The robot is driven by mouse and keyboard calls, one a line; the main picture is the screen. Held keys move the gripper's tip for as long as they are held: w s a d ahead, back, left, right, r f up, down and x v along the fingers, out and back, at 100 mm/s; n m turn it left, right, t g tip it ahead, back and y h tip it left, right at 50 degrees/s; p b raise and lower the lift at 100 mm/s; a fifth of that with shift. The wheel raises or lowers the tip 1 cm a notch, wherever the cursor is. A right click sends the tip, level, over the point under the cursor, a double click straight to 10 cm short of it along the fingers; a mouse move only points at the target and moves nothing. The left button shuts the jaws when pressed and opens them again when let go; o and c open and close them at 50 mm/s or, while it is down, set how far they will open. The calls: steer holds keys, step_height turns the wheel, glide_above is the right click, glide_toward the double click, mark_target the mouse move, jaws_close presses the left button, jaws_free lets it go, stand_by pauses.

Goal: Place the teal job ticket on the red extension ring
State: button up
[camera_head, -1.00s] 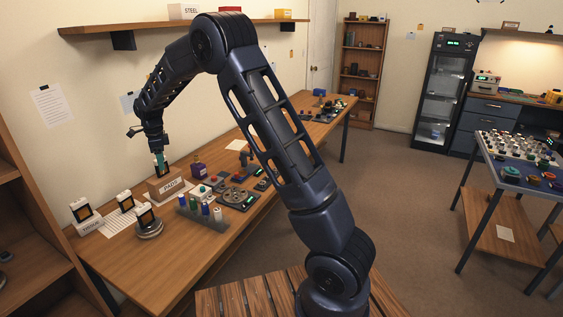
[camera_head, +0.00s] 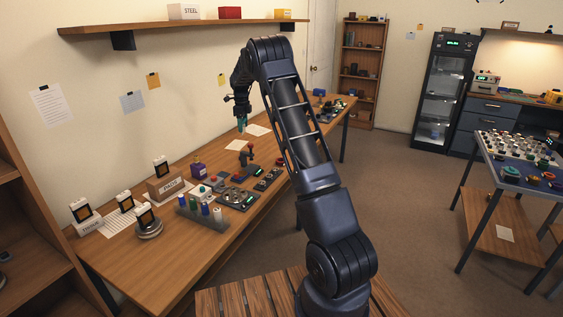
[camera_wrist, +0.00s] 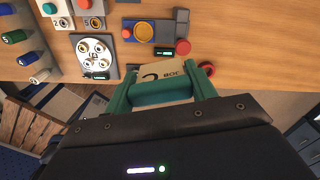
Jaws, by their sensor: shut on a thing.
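My gripper (camera_head: 241,124) hangs above the back part of the long workbench. In the wrist view its two jaws (camera_wrist: 160,90) are shut on the teal job ticket (camera_wrist: 165,69). A teal bar and a pale face with dark letters show between the jaws; the lettering is partly cut off. The red extension ring (camera_wrist: 207,69) seems to be the red round thing just beyond the right jaw, on the bench. It is partly hidden by the jaw and not touching the ticket as far as I can see.
A dark upright stand (camera_wrist: 182,22) rises close to the ring. Left of it are a round-holed plate (camera_wrist: 95,55) and small bottles (camera_head: 205,209). The PADS box (camera_head: 168,187) stands farther left.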

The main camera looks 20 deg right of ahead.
steer(key=w+d+m, duration=0.3)
steer(key=d, duration=1.7)
glide_above(281, 162)
steer(key=w+d, duration=0.1)
steer(key=w, duration=0.2)
steer(key=f, duration=1.9)
steer(key=shift+s+f, duration=0.25)
steer(key=shift+f, duration=0.05)
steer(key=shift+f, duration=0.1)
steer(key=o, duration=1)
steer(key=shift+c, duration=0.2)
